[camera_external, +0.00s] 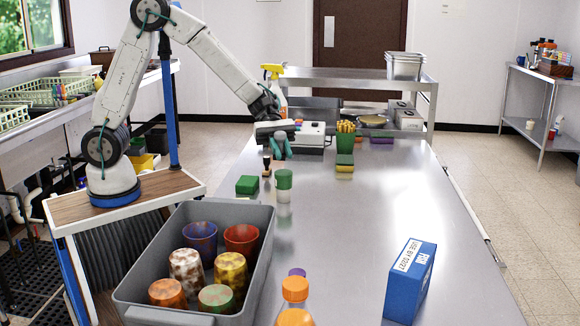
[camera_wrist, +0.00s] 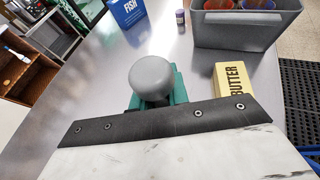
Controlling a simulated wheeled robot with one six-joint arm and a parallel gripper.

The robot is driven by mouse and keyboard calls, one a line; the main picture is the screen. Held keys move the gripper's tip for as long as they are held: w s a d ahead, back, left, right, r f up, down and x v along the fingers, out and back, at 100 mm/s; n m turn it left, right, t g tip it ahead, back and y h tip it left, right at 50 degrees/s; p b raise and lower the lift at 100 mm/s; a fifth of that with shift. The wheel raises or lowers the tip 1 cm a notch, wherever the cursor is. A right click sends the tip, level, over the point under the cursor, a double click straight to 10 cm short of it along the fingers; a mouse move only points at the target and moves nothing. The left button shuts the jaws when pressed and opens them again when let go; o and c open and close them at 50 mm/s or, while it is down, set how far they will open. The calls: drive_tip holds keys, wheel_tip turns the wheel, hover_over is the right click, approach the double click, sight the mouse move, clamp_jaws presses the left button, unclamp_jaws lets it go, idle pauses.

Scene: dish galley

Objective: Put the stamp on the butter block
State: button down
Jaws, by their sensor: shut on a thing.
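My gripper (camera_external: 279,150) is above the far left part of the steel table, its teal fingers pointing down. In the wrist view a round grey knob (camera_wrist: 152,76), which looks like the handle of the stamp, sits between the teal fingers, and my gripper is shut on it. The butter block (camera_wrist: 230,79), yellow with BUTTER in dark letters, lies on the table ahead and to the right in the wrist view, apart from my gripper. I cannot pick it out for certain in the external view.
A grey bin (camera_external: 193,318) with several coloured cups stands at the near left. A green block (camera_external: 247,185) and a green-topped jar (camera_external: 284,180) stand near my gripper. A blue box (camera_external: 410,281) stands at the near right. The table's right middle is clear.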

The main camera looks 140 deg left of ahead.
drive_tip(key=s+d+f+m+g+h, duration=0.1)
drive_tip(key=s+d+f+m+h, duration=0.1)
drive_tip(key=s+d, duration=0.65)
drive_tip(key=s+d+f+m+g+h, duration=0.15)
drive_tip(key=s+d, duration=0.35)
drive_tip(key=d, duration=0.6)
drive_tip(key=shift+t, duration=0.25)
drive_tip(key=w+a, duration=0.1)
drive_tip(key=w, duration=0.3)
drive_tip(key=w+a+f, duration=0.1)
drive_tip(key=w, duration=0.4)
drive_tip(key=w+a+f, duration=0.1)
drive_tip(key=w+a, duration=0.1)
drive_tip(key=w, duration=0.3)
drive_tip(key=shift+w, duration=0.2)
drive_tip(key=shift+w+f, duration=0.15)
drive_tip(key=shift+f, duration=0.8)
drive_tip(key=shift+w+f, duration=0.1)
drive_tip(key=shift+f, duration=0.8)
drive_tip(key=c, duration=1.4)
unclamp_jaws()
drive_tip(key=shift+f, duration=0.1)
drive_tip(key=shift+o, duration=0.2)
